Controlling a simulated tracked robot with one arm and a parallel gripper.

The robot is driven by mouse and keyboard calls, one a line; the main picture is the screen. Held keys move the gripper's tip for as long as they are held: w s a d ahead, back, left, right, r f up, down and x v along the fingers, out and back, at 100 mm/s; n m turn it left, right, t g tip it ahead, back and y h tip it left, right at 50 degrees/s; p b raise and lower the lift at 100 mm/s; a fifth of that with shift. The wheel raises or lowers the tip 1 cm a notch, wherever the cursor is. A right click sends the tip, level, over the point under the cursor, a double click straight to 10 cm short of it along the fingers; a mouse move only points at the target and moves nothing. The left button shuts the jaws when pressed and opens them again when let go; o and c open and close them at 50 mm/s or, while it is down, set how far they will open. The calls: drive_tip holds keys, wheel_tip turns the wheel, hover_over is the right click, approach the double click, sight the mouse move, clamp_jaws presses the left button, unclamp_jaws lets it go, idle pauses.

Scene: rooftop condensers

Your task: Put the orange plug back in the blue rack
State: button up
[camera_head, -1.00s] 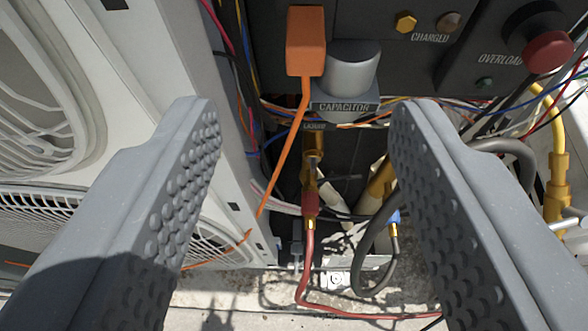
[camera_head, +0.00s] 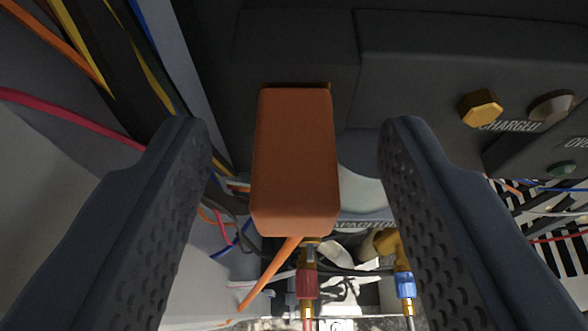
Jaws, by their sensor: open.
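The orange plug (camera_head: 294,165) is a block with an orange cable running down from its lower end. Its upper end meets a dark slot in the black panel (camera_head: 290,50). My gripper (camera_head: 295,135) is open, with one finger on each side of the plug. The blue rack is not in view.
The grey capacitor (camera_head: 362,190) is behind the plug, partly hidden. A brass hex knob (camera_head: 480,108) and a green button (camera_head: 563,169) are on the panel at right. Loose wires (camera_head: 90,125) run at left. Red (camera_head: 307,284) and blue (camera_head: 405,285) hose fittings are below.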

drive_tip(key=shift+w, duration=0.1)
clamp_jaws()
idle(0.3)
